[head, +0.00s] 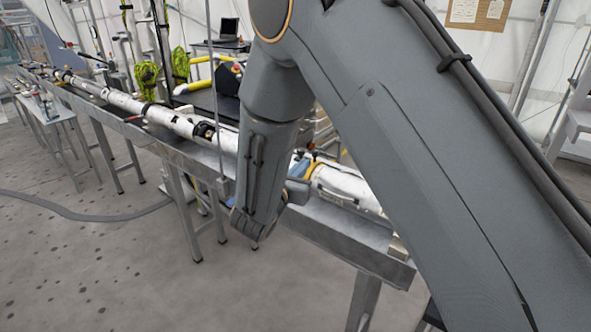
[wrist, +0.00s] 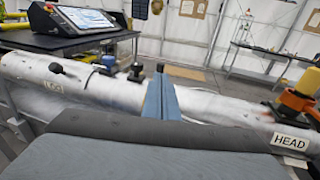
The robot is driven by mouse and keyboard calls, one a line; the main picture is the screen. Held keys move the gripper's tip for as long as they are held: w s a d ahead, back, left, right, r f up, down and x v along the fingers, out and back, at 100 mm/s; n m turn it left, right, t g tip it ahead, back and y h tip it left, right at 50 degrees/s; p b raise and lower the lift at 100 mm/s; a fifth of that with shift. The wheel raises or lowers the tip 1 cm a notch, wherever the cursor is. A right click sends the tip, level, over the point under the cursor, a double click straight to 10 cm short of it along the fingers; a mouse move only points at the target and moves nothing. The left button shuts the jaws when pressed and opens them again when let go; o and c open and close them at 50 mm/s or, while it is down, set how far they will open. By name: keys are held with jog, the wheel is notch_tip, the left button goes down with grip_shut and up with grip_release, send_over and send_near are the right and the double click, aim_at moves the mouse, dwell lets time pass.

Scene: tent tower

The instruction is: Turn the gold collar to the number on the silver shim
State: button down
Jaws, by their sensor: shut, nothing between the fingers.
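A long white tube lies along a metal bench, seen in the head view (head: 345,186) and across the wrist view (wrist: 110,92). A yellow-gold band (head: 311,168) shows in the head view near my gripper. My gripper (wrist: 160,98) is shut and empty, its blue fingers in front of the tube, left of the orange-gold part. I cannot make out the silver shim.
A tablet-like screen (wrist: 85,20) stands on a dark table behind the tube. Small black knobs (wrist: 136,72) rise from the tube left of my fingers. The metal bench (head: 340,240) runs across the head view; the grey floor (head: 120,270) in front is open.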

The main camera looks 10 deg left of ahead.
aim_at(315, 154)
jog(key=shift+p+x, duration=0.9)
jog(key=shift+x, duration=1.55)
jog(key=shift+d, duration=0.1)
jog(key=shift+b+x, duration=0.9)
jog(key=shift+b, duration=0.05)
jog(key=shift+d+r, duration=0.1)
jog(key=shift+r, duration=0.05)
